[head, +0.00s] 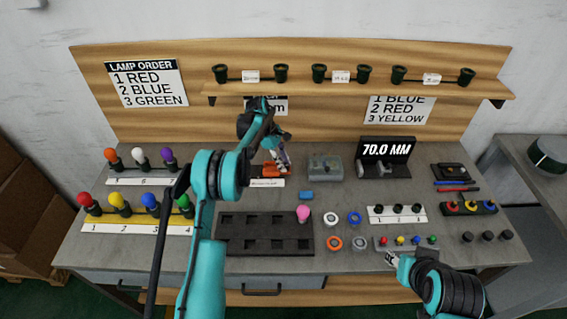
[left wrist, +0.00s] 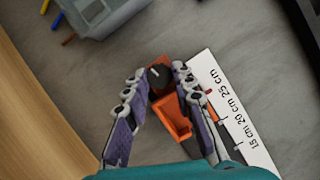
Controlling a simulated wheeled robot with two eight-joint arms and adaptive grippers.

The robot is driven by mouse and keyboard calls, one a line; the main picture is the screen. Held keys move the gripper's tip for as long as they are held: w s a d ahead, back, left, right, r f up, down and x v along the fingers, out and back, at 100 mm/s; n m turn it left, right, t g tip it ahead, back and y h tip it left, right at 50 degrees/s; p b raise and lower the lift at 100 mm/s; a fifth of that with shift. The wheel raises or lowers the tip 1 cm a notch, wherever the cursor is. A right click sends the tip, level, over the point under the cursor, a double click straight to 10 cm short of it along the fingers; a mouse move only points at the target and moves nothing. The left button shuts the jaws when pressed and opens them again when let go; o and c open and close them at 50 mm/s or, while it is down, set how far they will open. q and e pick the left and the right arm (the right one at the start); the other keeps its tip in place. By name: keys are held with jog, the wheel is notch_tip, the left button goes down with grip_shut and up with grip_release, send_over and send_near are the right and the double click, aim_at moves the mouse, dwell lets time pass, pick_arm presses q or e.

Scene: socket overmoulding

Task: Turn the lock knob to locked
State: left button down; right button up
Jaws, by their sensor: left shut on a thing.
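The lock knob (left wrist: 158,74) is a dark round knob with an orange mark, on an orange device (left wrist: 174,117) in the left wrist view. The orange device also shows in the head view (head: 272,169), at the back of the bench. My left gripper (left wrist: 160,80) points down at the device, with its fingertips on either side of the knob and shut on it. The fingers partly hide the device in the head view. My right gripper (head: 393,260) is at the front right of the bench, near the strip of coloured knobs; its fingers are too small to read.
A white ruler strip (left wrist: 235,110) lies beside the device. A grey box (head: 325,167) stands to its right, with a blue block (head: 306,195) in front. Coloured bulbs stand on a rack (head: 140,229) at left.

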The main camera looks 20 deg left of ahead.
pick_arm(q)
jog(key=c, duration=1.3)
grip_release()
jog(key=shift+o, duration=0.2)
pick_arm(e)
jog(key=shift+f, duration=0.1)
